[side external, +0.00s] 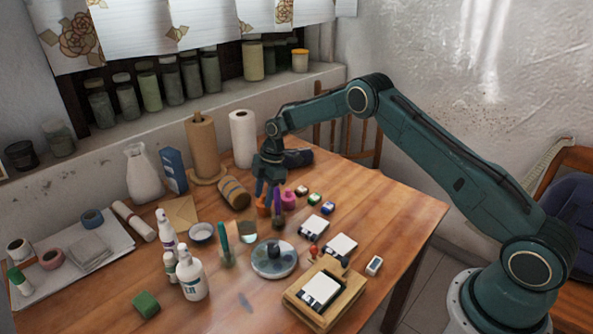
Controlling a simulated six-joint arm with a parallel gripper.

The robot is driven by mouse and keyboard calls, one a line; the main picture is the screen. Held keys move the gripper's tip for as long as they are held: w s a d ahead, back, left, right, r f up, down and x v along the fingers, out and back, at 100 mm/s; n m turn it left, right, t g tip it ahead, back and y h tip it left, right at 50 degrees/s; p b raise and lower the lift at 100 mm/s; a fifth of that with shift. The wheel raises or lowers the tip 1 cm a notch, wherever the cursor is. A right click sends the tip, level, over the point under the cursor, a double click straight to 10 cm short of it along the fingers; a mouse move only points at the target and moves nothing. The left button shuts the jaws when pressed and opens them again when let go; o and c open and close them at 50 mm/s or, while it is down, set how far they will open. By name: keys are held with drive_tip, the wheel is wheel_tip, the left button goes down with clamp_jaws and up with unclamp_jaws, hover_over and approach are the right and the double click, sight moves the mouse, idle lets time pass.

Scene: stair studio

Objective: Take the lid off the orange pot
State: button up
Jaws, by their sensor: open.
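The small orange pot (262,209) stands on the wooden table, just below my gripper. My gripper (267,191) points down over it with its fingers apart and appears empty. From this side I cannot tell whether the fingers reach around the pot's lid or stay above it. The lid is too small and too covered by the fingers to make out. A pink pot (289,200) stands close on the right, and a dark pot with a purple upright part (278,218) stands just in front.
Several small pots (314,199) stand to the right. A striped roll (234,192) lies left of my gripper, with paper towel rolls (242,138) behind. In front are a round glass dish (273,270), white bottles (192,277) and a wooden tray (347,301). The right table edge is clear.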

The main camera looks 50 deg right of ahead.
idle(0.5)
clamp_jaws()
wheel_tip(320, 180, up, 10)
idle(0.9)
idle(0.4)
